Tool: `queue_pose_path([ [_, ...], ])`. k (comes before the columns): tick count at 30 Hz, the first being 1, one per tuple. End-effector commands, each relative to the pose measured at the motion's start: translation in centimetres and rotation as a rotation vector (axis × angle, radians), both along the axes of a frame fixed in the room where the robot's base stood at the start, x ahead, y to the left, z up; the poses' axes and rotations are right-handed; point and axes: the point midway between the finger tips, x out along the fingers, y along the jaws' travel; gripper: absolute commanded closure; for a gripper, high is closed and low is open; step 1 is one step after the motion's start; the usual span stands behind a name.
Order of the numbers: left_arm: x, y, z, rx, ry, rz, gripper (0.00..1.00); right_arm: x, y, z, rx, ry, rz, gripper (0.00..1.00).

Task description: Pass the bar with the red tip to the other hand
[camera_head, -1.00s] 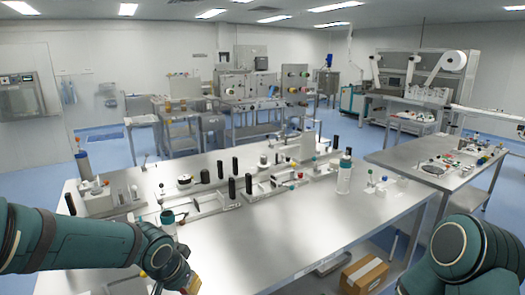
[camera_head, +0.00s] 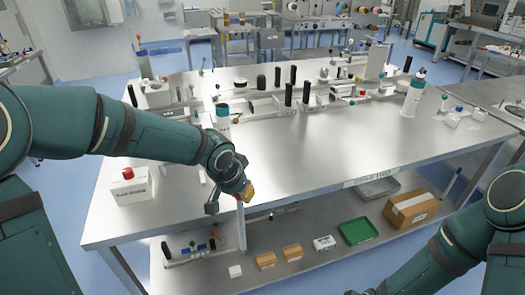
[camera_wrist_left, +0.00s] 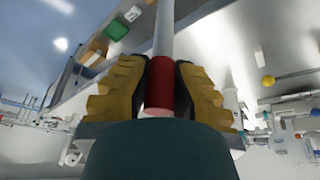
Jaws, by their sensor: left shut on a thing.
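My left gripper (camera_head: 243,192) is in front of the table's near edge, above the lower shelf in the picture. It is shut on the bar (camera_head: 241,228), a pale rod that hangs roughly upright below the fingers. In the left wrist view the bar's red tip (camera_wrist_left: 160,88) sits between the yellow finger pads of the left gripper (camera_wrist_left: 160,80), and the grey shaft (camera_wrist_left: 164,30) runs away from them. My right arm is at the lower right of the head view. Only dark bits of its end show at the bottom edge, so its jaws cannot be made out.
The steel table (camera_head: 330,150) has a wide clear area in front. A white box with a red button (camera_head: 128,186) stands at its left. A bottle (camera_head: 412,95) stands at right. The lower shelf holds a green tray (camera_head: 357,231) and a cardboard box (camera_head: 411,208).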

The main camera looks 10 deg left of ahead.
Motion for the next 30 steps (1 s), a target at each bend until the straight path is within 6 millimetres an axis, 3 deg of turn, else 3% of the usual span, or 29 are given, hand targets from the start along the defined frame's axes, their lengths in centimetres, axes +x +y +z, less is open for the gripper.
queue_pose_path([
  [5,0.4,-2.7,-0.6,-0.002,0.001,-0.115,1.00,0.0,0.0,0.0,0.000,0.000,0.000,0.53],
  [18,1.8,-13.0,-2.7,-0.003,0.002,-0.575,1.00,0.0,0.0,0.0,0.001,-0.001,0.001,0.53],
  [22,2.1,-14.5,-3.1,-0.001,0.002,-0.649,1.00,0.0,0.0,0.0,0.001,-0.001,0.001,0.53],
  [23,2.1,-14.8,-3.2,-0.002,0.002,-0.660,1.00,0.0,0.0,0.0,0.001,-0.001,0.001,0.45],
  [26,2.2,-15.2,-3.2,0.000,0.000,-0.683,1.00,-0.1,0.3,0.0,0.002,0.003,0.017,0.45],
  [30,2.2,-15.4,-3.2,0.001,0.000,-0.690,1.00,-0.8,2.2,-0.5,0.011,0.035,0.152,0.45],
])
